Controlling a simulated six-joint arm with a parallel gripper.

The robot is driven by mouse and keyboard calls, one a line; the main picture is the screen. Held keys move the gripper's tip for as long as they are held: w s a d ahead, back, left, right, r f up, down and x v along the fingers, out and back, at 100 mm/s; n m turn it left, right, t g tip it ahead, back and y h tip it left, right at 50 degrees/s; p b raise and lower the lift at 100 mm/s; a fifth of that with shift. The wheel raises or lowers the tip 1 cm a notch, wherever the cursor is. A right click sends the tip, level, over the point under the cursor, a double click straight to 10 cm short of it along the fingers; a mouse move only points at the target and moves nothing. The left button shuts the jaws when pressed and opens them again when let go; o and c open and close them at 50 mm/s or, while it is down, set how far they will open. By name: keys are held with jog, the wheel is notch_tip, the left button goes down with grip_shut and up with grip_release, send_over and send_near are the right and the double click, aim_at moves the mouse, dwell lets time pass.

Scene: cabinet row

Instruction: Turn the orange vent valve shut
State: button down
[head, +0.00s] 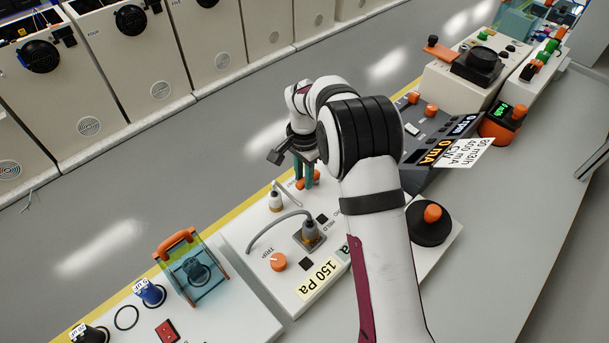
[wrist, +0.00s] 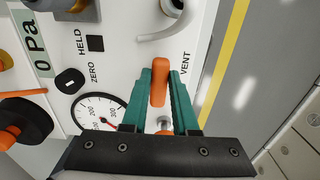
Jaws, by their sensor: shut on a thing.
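The orange vent valve handle (wrist: 159,84) lies beside the printed word VENT on the white panel (wrist: 120,60). In the wrist view the handle points up and down the picture, with a metal stem (wrist: 164,123) at its lower end. My gripper (wrist: 161,74) has its two green fingers shut on the handle, one on each side. In the head view my gripper (head: 306,170) is over the far edge of the panel, and the orange handle (head: 313,182) shows only in part beside the green fingers.
A round gauge (wrist: 99,112) with a red needle is left of the fingers. A grey hose (head: 270,226) loops to a connector (head: 309,236). An orange TRIP knob (head: 278,262) and a black dial with an orange top (head: 430,225) are on the same panel. Cabinets (head: 130,50) stand across the floor.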

dwell(0.3)
jog(key=c, duration=0.7)
grip_release()
jog(key=shift+r, duration=0.1)
notch_tip(320, 180, up, 16)
jog(key=shift+f, duration=0.2)
